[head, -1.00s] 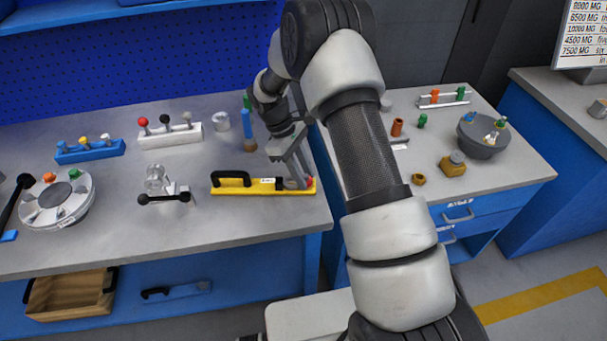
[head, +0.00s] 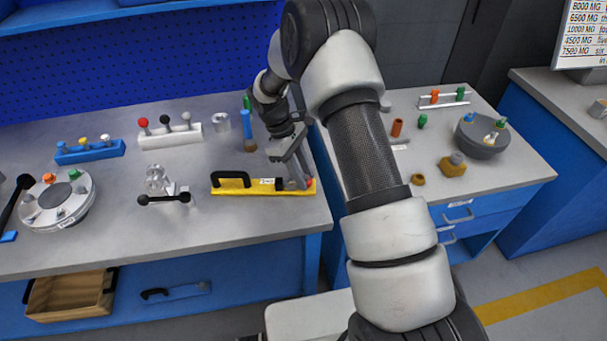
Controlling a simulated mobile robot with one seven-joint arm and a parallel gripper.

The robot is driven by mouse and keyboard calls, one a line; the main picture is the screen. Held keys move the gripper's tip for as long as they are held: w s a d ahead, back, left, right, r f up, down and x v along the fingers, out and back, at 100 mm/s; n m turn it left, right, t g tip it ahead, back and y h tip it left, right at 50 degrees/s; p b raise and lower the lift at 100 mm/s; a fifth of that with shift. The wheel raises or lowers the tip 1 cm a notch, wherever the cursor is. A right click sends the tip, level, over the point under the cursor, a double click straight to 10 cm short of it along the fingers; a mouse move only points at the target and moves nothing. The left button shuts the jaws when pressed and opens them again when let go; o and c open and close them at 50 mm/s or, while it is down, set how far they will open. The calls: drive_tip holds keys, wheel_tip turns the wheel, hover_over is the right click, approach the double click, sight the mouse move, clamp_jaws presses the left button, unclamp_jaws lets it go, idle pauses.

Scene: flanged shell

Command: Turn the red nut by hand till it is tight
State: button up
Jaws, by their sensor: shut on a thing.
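The red nut (head: 309,182) shows as a small red patch at the right end of a yellow bar-shaped fixture (head: 245,190) with a black handle, on the near right part of the bench. My gripper (head: 300,182) points down at that end of the fixture, with its fingertips at the red nut. It is shut on the red nut. The fingers hide most of the nut, and its thread and seat cannot be made out.
A grey bench (head: 120,230) carries the fixture. A clear-topped device with a black bar (head: 163,198) stands to the left. Bare bench lies in front of the fixture.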

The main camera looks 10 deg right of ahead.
drive_tip(key=o, duration=1.1)
drive_tip(key=shift+r, duration=0.1)
drive_tip(key=v, duration=1.7)
drive_tip(key=shift+r, duration=0.15)
